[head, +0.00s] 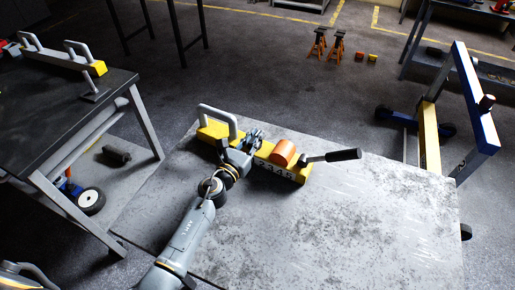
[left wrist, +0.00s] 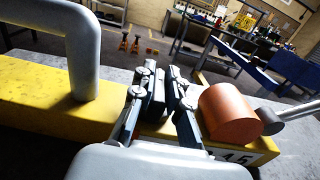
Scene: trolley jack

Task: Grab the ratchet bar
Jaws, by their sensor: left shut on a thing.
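A yellow bar (head: 209,134) lies on the scratched grey table. It carries a grey loop handle (head: 233,120) at its left end, an orange cylinder (head: 283,152) and a lever with a black grip (head: 343,155) at its right. My left gripper (head: 253,137) is at the bar's middle, between handle and cylinder. In the left wrist view, the left gripper's fingers (left wrist: 170,95) are close together over the yellow bar (left wrist: 40,95), beside the orange cylinder (left wrist: 229,113). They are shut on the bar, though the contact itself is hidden.
The grey table (head: 350,215) is clear at its front and right. A darker workbench (head: 50,115) with another handled bar (head: 62,55) stands left. A blue and yellow frame (head: 472,100) stands right. Orange stands (head: 318,43) are on the floor behind.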

